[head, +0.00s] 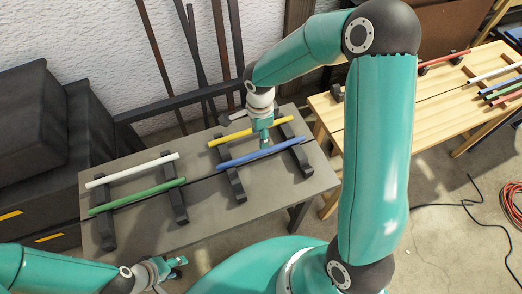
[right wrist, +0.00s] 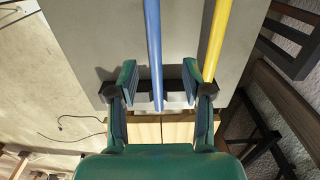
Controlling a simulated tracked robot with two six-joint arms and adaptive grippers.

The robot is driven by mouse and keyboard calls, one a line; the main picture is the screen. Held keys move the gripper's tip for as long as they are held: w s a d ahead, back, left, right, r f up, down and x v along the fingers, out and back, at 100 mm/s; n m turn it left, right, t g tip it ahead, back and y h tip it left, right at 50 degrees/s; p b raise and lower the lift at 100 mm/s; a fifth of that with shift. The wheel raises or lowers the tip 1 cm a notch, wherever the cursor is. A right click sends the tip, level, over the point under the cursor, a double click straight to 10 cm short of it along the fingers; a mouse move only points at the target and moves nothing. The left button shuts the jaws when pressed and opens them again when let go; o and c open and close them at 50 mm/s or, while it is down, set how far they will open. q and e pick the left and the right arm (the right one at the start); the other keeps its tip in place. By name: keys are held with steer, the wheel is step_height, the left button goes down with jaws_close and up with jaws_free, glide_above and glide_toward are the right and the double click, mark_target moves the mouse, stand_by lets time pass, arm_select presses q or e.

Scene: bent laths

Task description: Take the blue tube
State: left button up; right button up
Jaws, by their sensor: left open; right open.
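The blue tube (head: 240,160) lies across two dark notched supports on the right half of the grey table, in front of the yellow tube (head: 228,139). My right gripper (head: 264,143) points down from above at the blue tube, near its middle. In the right wrist view the blue tube (right wrist: 153,45) runs between the two open fingers (right wrist: 160,85), and the yellow tube (right wrist: 216,40) passes by the right finger. The right gripper holds nothing. My left gripper (head: 180,262) is open and empty in front of the table, at lower left.
A white tube (head: 130,170) and a green tube (head: 135,197) lie on two more supports on the left half of the grey table (head: 205,205). A wooden table (head: 440,95) with several coloured tubes stands at right. Dark laths lean on the wall behind.

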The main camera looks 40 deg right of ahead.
mark_target(262, 151)
step_height(262, 151, down, 2)
steer(key=shift+s+f, duration=0.1)
steer(key=shift+f, duration=0.15)
steer(key=f, duration=0.1)
steer(key=f+p, duration=0.1)
steer(key=f, duration=0.2)
steer(key=shift+s+f+p, duration=0.3)
steer(key=shift+s, duration=0.05)
steer(key=shift+f, duration=0.3)
jaws_close()
